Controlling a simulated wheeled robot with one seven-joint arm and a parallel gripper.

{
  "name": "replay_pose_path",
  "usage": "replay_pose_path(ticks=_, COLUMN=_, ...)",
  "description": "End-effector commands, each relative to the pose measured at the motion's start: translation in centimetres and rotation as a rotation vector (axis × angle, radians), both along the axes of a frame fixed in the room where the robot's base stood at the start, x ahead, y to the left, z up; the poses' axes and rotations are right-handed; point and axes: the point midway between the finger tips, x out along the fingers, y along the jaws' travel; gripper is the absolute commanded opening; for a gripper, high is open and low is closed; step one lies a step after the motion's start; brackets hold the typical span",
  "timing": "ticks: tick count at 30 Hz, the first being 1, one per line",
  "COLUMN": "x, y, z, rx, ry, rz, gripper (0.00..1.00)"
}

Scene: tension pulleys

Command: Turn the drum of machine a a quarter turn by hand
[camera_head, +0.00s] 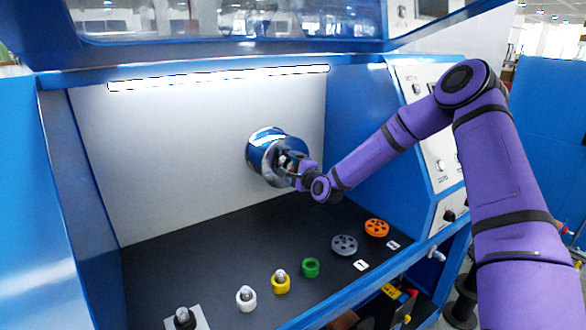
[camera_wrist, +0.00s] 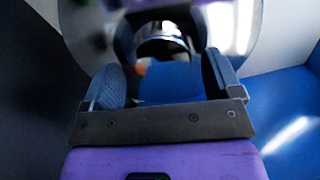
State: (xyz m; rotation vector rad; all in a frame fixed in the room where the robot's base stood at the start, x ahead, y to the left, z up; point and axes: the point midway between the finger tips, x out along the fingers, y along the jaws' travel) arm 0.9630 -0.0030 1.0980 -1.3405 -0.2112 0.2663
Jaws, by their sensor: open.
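The drum (camera_head: 266,146) is a shiny metal cylinder on the pale back wall of the blue machine. My gripper (camera_head: 288,162) is at the drum's front face, at the end of my purple arm. The drum's bright, blurred face (camera_wrist: 232,25) fills the top of that view, just beyond the fingertips. A curved metal part (camera_wrist: 160,45) shows between the fingers. I cannot tell whether the fingers touch it. No label naming the machine is readable.
On the dark shelf (camera_head: 215,240) below stand white (camera_head: 246,299), yellow (camera_head: 281,284) and green (camera_head: 310,267) pulleys, a grey wheel (camera_head: 344,245) and an orange wheel (camera_head: 376,228). A control panel (camera_head: 440,165) is on the right, behind my arm.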

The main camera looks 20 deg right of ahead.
Motion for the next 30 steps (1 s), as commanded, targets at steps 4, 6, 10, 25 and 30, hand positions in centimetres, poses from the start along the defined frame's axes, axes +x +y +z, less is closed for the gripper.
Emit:
replay_pose_path(ticks=4, x=-0.4, y=-0.2, z=0.0, rx=0.0, ry=-0.001, rz=-0.001, gripper=0.84)
replay_pose_path(ticks=6, x=-1.0, y=-0.4, z=0.0, rx=0.0, ry=0.001, rz=-0.001, gripper=0.84)
replay_pose_path(ticks=10, x=-3.0, y=-1.1, z=0.1, rx=0.0, ry=0.0, rz=-0.001, gripper=0.84)
replay_pose_path(ticks=25, x=-10.0, y=-3.3, z=0.0, rx=0.0, ry=0.001, rz=-0.001, gripper=0.84)
replay_pose_path(ticks=30, x=-10.3, y=-3.4, z=0.0, rx=0.0, ry=0.0, rz=0.0, gripper=0.84)
